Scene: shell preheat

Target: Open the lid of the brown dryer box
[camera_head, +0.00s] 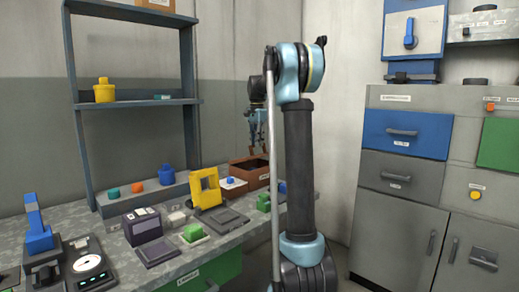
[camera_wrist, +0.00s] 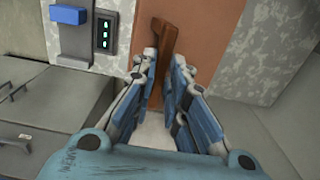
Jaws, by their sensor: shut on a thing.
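The brown dryer box (camera_head: 262,179) stands at the far right end of the bench in the head view, partly behind my arm. In the wrist view its brown surface (camera_wrist: 212,35) fills the upper middle. A darker brown handle bar (camera_wrist: 166,42) runs up from between my fingers. My gripper (camera_wrist: 166,62) is shut on this handle bar, with one finger on each side. In the head view my gripper (camera_head: 259,145) hangs just above the box, pointing down. I cannot tell whether the lid is raised.
A small white unit with a blue block (camera_head: 231,181) stands left of the box. A yellow frame (camera_head: 206,187) stands further left, and green blocks (camera_head: 264,202) lie in front. The shelf rack (camera_head: 133,101) rises behind the bench. Grey cabinets (camera_head: 398,204) stand to the right.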

